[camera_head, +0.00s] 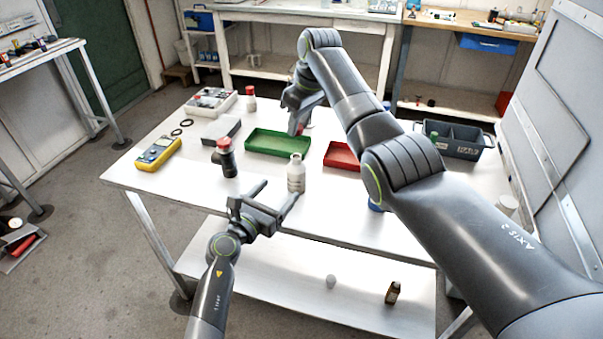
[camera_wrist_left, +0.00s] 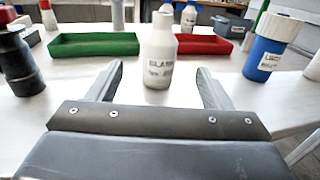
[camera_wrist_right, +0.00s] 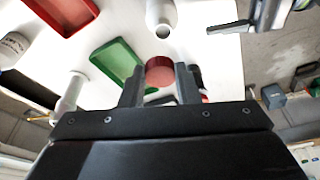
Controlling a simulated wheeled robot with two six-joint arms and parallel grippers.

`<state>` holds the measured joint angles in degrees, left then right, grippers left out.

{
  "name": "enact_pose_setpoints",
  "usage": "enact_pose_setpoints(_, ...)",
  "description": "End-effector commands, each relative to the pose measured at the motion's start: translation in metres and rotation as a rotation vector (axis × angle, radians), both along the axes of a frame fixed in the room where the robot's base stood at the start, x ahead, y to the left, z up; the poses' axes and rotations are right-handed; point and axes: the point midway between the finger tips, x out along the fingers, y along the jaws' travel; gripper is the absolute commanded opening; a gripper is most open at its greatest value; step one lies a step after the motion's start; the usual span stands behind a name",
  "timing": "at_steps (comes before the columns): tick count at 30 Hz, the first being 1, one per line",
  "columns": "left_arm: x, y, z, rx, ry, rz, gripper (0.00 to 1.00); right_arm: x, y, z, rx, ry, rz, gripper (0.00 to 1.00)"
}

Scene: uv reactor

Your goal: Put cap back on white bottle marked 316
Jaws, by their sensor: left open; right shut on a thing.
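A white bottle (camera_head: 296,174) without a cap stands upright on the table in front of the green tray. It also shows in the left wrist view (camera_wrist_left: 158,52), where its label is too blurred to read a number, and in the right wrist view (camera_wrist_right: 161,16) with its dark mouth open. My left gripper (camera_head: 280,190) is open; its fingers point at the bottle from the near side, with the bottle between and just beyond the tips. My right gripper (camera_head: 298,130) is shut on a red cap (camera_wrist_right: 160,71) and holds it beyond the bottle, apart from it.
The green tray (camera_head: 262,153) and red tray (camera_head: 338,165) lie behind the bottle. A dark bottle with a red cap (camera_head: 228,160) stands to the left, near a yellow multimeter (camera_head: 157,152). A blue bottle (camera_wrist_left: 262,58) stands to the right, mostly hidden by my right arm in the head view.

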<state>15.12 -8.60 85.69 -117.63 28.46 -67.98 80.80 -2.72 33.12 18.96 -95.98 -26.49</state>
Motion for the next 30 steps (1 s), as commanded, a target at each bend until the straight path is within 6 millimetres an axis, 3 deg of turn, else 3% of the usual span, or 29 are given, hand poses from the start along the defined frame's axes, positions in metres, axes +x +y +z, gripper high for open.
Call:
enact_pose_setpoints(11, 0.006, -0.004, -0.001, 0.0, 0.001, -0.001, 0.73, 0.0, 0.0, 0.0, 0.001, -0.001, 0.0, 0.08)
enact_pose_setpoints(30, 0.078, -0.047, 0.0, -0.001, 0.002, 0.0, 0.73, 0.0, 0.0, 0.0, 0.0, 0.0, 0.0, 0.08)
